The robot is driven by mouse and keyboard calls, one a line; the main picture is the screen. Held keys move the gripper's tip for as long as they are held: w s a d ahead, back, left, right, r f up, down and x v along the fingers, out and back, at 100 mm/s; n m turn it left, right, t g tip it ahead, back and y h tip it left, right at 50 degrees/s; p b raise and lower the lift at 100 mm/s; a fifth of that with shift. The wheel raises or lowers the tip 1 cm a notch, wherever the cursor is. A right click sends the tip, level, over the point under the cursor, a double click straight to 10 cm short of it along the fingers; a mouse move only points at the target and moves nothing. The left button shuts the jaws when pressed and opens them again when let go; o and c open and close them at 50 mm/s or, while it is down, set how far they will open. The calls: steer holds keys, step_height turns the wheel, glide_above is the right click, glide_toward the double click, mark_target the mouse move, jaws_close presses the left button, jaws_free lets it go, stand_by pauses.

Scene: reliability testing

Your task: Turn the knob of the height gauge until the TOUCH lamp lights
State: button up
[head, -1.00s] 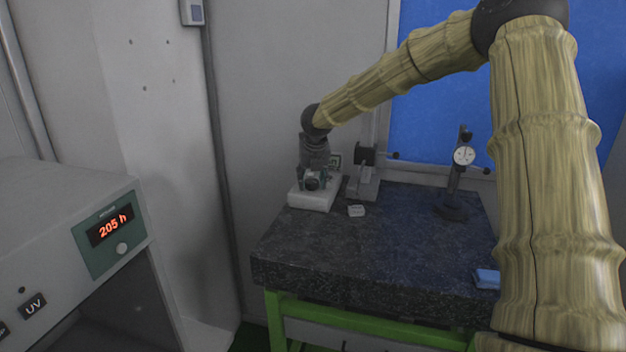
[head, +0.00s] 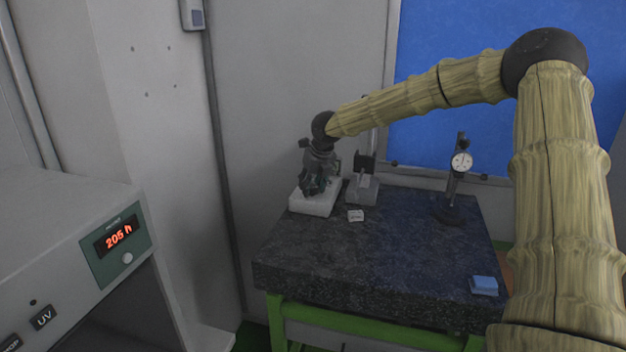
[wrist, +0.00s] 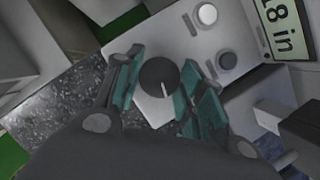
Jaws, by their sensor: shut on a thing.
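The height gauge has a pale block-like base (head: 312,205) at the back left of the dark stone table in the head view. Its dark round knob (wrist: 158,76) with a white pointer line shows in the wrist view, between the teal finger pads. My gripper (wrist: 160,92) is shut on the knob; it also shows in the head view (head: 315,187), tilted over the base. The gauge's display (wrist: 285,25) is partly cut off and reads "8 in" at its end. A white round part (wrist: 207,14) and a grey round part (wrist: 227,60) sit beside the knob; no lit TOUCH lamp is discernible.
A grey stand (head: 362,190) is close right of the gauge. A small white block (head: 356,216) lies in front. A dial indicator stand (head: 455,185) and blue block (head: 484,285) are farther right. The table's middle (head: 370,260) is clear.

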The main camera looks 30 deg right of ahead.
steer(key=n+p, duration=0.1)
steer(key=n+y+p, duration=0.1)
steer(key=n+p, duration=0.1)
steer(key=shift+d+r+n, duration=0.15)
steer(key=shift+d+n, duration=0.05)
steer(key=shift+n, duration=0.1)
steer(key=n, duration=0.1)
steer(key=n+y, duration=0.1)
steer(key=n, duration=0.1)
steer(key=shift+d+f+n+y+p, duration=0.1)
steer(key=shift+f+n+y+p, duration=0.1)
steer(key=shift+n+y+p, duration=0.15)
steer(key=n+g+b, duration=0.1)
steer(key=n, duration=0.1)
steer(key=n+g+y+b, duration=0.1)
steer(key=n, duration=0.2)
steer(key=shift+w+d+f, duration=0.1)
steer(key=shift+w, duration=0.05)
steer(key=n+g+y+b, duration=0.1)
steer(key=n, duration=0.2)
steer(key=shift+b, duration=0.4)
steer(key=shift+r+n, duration=0.25)
steer(key=shift+n, duration=0.2)
steer(key=o, duration=1)
steer(key=shift+d, duration=0.1)
steer(key=shift+w+f, duration=0.1)
